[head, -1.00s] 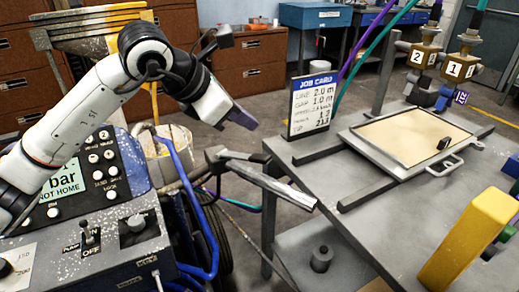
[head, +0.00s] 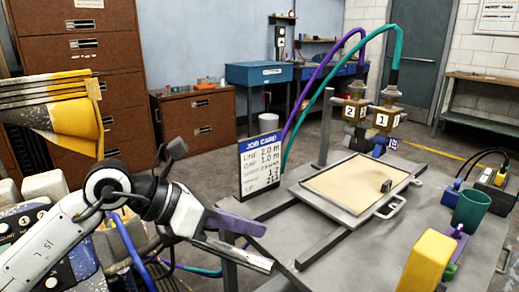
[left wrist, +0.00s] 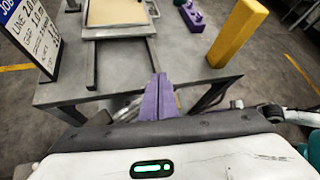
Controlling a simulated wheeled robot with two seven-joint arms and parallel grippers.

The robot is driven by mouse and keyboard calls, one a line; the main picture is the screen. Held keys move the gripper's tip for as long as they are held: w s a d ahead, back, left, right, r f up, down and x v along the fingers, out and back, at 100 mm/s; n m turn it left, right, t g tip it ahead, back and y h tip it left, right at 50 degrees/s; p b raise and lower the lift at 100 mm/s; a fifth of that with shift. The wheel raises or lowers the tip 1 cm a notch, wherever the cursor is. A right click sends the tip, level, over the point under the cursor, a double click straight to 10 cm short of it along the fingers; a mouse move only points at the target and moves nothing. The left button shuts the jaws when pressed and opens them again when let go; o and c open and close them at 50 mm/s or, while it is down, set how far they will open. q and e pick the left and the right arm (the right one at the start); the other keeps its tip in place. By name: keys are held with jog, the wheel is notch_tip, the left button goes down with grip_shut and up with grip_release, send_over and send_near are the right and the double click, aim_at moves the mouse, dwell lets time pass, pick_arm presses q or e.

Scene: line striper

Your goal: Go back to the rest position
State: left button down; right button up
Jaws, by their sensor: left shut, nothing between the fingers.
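My left gripper (head: 236,224) has purple fingers and is shut with nothing between them. In the head view it comes in from the lower left, in front of the job card and near the left edge of the grey table. In the left wrist view its closed fingers (left wrist: 158,97) point toward the table's near edge, and the tabletop (left wrist: 190,62) lies beyond them. My right gripper is not clearly in view.
A job card (head: 260,165) stands at the table's left corner. A framed tan tray (head: 355,186) with a handle lies on the table (head: 330,262). Two numbered valves (head: 370,115), a yellow block (head: 428,262) and a green cup (head: 470,210) stand around it. The striper's control panel is at lower left.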

pick_arm(q)
jog(key=s+d+r+n+h+p, duration=0.1)
jog(key=s+d+r+n+h, duration=0.2)
jog(key=s+d+n+h, duration=0.4)
jog(key=w+a+f+n+t+y+p, duration=0.15)
jog(key=a+f+n+t+y, duration=0.5)
jog(key=n, duration=0.75)
jog(key=w+a+f+n+t+y+p, duration=0.1)
jog(key=w+a+f+n+t+y, duration=0.25)
jog(key=a+f+n+t, duration=0.7)
jog(key=s+a+f+n+g+y, duration=0.1)
jog(key=s+f+n+g+y, duration=0.3)
jog(key=s+f+n+g, duration=0.8)
jog(key=s+f, duration=0.7)
jog(key=f, duration=0.1)
jog(key=shift+s+f+g+y+p, duration=0.3)
jog(key=shift+s+g+y+p, duration=0.05)
jog(key=shift+g+y, duration=0.05)
jog(key=shift+a, duration=0.1)
